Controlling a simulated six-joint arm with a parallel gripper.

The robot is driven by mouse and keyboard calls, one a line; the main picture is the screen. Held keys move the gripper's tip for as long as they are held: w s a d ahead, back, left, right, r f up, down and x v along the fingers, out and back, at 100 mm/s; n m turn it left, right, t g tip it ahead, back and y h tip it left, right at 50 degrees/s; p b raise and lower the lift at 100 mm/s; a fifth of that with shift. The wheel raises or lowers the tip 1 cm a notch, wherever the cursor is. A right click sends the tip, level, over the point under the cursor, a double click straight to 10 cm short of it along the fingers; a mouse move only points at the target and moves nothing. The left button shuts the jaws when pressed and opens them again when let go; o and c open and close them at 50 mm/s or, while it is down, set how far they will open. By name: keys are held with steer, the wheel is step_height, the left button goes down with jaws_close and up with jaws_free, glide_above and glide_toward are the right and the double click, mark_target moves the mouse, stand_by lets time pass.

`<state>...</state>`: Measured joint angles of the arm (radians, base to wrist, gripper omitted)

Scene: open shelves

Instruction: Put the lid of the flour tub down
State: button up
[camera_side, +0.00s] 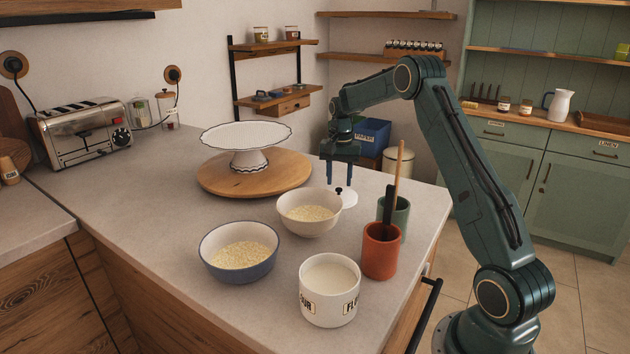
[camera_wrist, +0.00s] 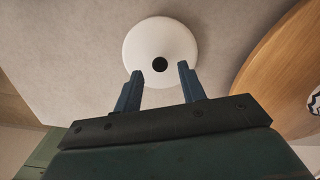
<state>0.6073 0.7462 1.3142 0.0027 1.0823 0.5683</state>
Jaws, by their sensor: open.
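The white lid (camera_side: 349,200) with a dark knob lies on the counter behind the cream bowl, which hides part of it. In the wrist view the round lid (camera_wrist: 160,48) shows whole, knob up, just beyond my fingertips. My gripper (camera_side: 339,183) is open and empty, pointing down above the lid. In the wrist view the fingers of my gripper (camera_wrist: 160,72) stand apart with the knob between and beyond their tips. The white flour tub (camera_side: 330,292) stands uncovered at the counter's front, with white flour inside.
A cream bowl (camera_side: 309,214) and a blue bowl (camera_side: 239,253) hold pale crumbs. An orange cup (camera_side: 381,252) and a green cup (camera_side: 400,218) with tall utensils stand right. A cake stand (camera_side: 248,147) sits on a round wooden board (camera_side: 212,181). The counter's left middle is clear.

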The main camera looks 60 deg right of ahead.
mark_target(338, 190)
step_height(338, 190, up, 10)
stand_by(0.5)
steer(key=shift+a, duration=0.1)
stand_by(0.4)
steer(key=s+a+r+n+t, duration=0.1)
steer(key=s+a+r+n, duration=0.3)
steer(key=a, duration=0.6)
steer(key=s+a+r+n+t, duration=0.2)
steer(key=s+a+r, duration=0.45)
steer(key=a, duration=0.35)
steer(key=s+a+f+n+t, duration=0.1)
steer(key=s+a+f+n, duration=0.1)
steer(key=s+a, duration=0.4)
steer(key=s+a+f+n+t, duration=0.1)
steer(key=s+a+n, duration=0.4)
steer(key=s, duration=0.6)
steer(key=shift+s+a+f+t, duration=0.3)
steer(key=shift+s+a+f, duration=0.1)
steer(key=shift+f, duration=0.5)
